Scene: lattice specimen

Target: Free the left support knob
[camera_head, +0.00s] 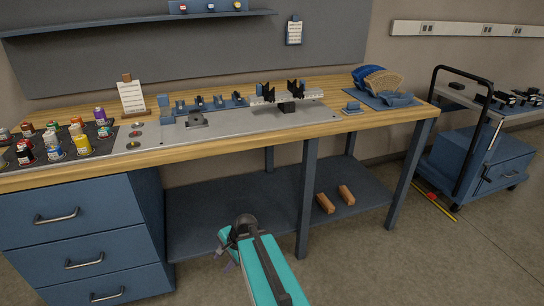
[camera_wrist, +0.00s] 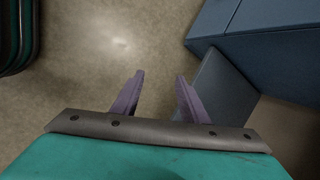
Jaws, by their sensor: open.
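A fixture with a pale horizontal bar (camera_head: 313,93) and two dark upright supports stands on the metal plate of the workbench, right of the middle in the head view. The left support (camera_head: 267,92) and the right support (camera_head: 294,89) are both black. The left support's knob is too small to make out. My gripper (camera_wrist: 160,80) is open and empty, with its two purple fingers apart over bare floor in the wrist view. In the head view my gripper (camera_head: 228,252) is low in front of the bench, well below and away from the fixture.
The wooden workbench (camera_head: 215,145) has a blue lower shelf (camera_head: 250,205) and drawers (camera_head: 80,215) at left. Several bottles (camera_head: 83,145) crowd its left end. Blue blocks (camera_head: 200,102) stand left of the fixture. A cart (camera_head: 470,150) is at right. Floor before the bench is clear.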

